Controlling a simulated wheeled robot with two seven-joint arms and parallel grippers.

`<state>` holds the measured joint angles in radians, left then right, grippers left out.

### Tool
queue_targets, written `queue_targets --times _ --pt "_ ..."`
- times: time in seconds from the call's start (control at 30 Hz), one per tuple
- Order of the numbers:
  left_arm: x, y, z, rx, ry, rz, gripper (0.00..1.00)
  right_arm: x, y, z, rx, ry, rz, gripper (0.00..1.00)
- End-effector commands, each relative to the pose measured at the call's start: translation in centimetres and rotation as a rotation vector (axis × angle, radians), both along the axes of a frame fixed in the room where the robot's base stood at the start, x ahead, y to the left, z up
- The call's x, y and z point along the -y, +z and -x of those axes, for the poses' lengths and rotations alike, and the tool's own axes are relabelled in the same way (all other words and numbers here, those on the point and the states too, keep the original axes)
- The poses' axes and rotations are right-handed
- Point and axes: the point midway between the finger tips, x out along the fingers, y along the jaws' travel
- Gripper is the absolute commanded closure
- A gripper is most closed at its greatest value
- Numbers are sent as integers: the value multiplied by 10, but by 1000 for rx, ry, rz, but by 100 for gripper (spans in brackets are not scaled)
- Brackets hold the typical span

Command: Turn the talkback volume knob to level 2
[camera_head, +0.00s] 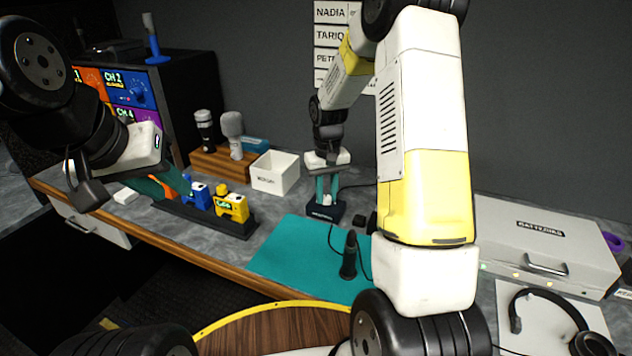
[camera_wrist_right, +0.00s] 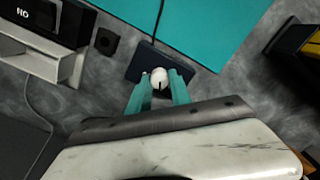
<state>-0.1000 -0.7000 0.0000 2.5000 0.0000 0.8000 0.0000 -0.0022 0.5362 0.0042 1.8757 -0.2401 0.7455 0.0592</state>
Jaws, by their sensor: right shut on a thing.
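The talkback volume knob (camera_wrist_right: 159,78) is a small white knob with a dark mark on its front. It stands on a dark blue box (camera_head: 323,211), also visible in the right wrist view (camera_wrist_right: 137,62). My right gripper (camera_head: 327,190) points down at this box from above. In the right wrist view its teal fingers (camera_wrist_right: 160,90) stand on either side of the knob, shut on it. The level marks on the box are too small or hidden to read. My left gripper (camera_head: 165,182) is open over the left end of the pack rack, beside an orange pack, away from the knob.
Blue (camera_head: 197,196) and yellow (camera_head: 232,207) packs stand in a black rack (camera_head: 215,222). A teal mat (camera_head: 290,258) with a black microphone (camera_head: 349,255) lies in front of the knob box. A white bin (camera_head: 276,177) stands left, a batteries case (camera_head: 545,235) right.

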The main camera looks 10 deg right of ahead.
Motion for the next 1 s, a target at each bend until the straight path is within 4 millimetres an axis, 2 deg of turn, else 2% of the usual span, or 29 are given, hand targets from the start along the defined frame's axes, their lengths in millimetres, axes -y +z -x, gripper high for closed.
queue_targets --times 0.2,0.23,0.3,0.33,0.67,0.77,1.0 --pt "0 0 0 0 0 0 70 0 1 -1 3 1 1 100" --pt "0 0 0 0 0 0 70 0 1 -1 3 1 1 69" --pt "0 0 0 0 0 0 70 0 1 -1 2 1 1 55" --pt "0 0 0 0 0 0 70 0 1 -1 2 1 1 53" --pt "0 0 0 0 0 0 70 0 3 -1 2 2 0 53" --pt "0 0 0 0 0 0 70 0 13 -1 4 1 0 53" --pt "0 0 0 0 0 0 70 0 54 -1 5 1 0 53"
